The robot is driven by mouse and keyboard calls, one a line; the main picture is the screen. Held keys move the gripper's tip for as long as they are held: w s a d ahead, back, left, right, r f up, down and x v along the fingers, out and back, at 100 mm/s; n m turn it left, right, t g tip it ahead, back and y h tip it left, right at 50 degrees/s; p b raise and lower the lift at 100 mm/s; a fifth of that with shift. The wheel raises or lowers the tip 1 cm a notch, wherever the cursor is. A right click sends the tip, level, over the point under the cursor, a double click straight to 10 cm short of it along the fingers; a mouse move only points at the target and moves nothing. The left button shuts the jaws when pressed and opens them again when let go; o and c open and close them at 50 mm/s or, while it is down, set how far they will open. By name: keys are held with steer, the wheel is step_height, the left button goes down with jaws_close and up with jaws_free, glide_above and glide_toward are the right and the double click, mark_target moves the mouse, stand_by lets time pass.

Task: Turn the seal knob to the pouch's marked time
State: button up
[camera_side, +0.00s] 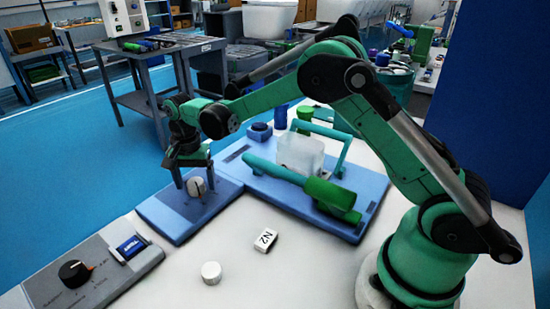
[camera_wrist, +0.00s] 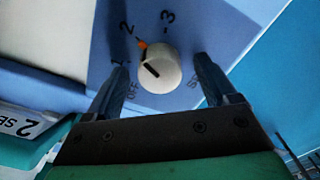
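The seal knob (camera_wrist: 160,68) is a white round dial with a short dark line on its face. An orange mark (camera_wrist: 142,44) sits at its rim, close to the printed 2 on the blue panel (camera_wrist: 100,30). OFF, 1 and 3 are also printed around it. In the side view the knob (camera_side: 197,187) stands on a blue box (camera_side: 165,217). My gripper (camera_wrist: 161,65) is open, one finger on each side of the knob with gaps showing; it is above the knob in the side view (camera_side: 189,168). A white label (camera_wrist: 22,124) reading "2 SE", partly cut off, shows lower left.
A grey box with a black knob (camera_side: 75,273) stands at front left. A blue tray (camera_side: 368,215) with a teal-handled frame and green cylinder lies right of my gripper.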

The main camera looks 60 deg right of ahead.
mark_target(195, 182)
steer(key=shift+r, duration=2.8)
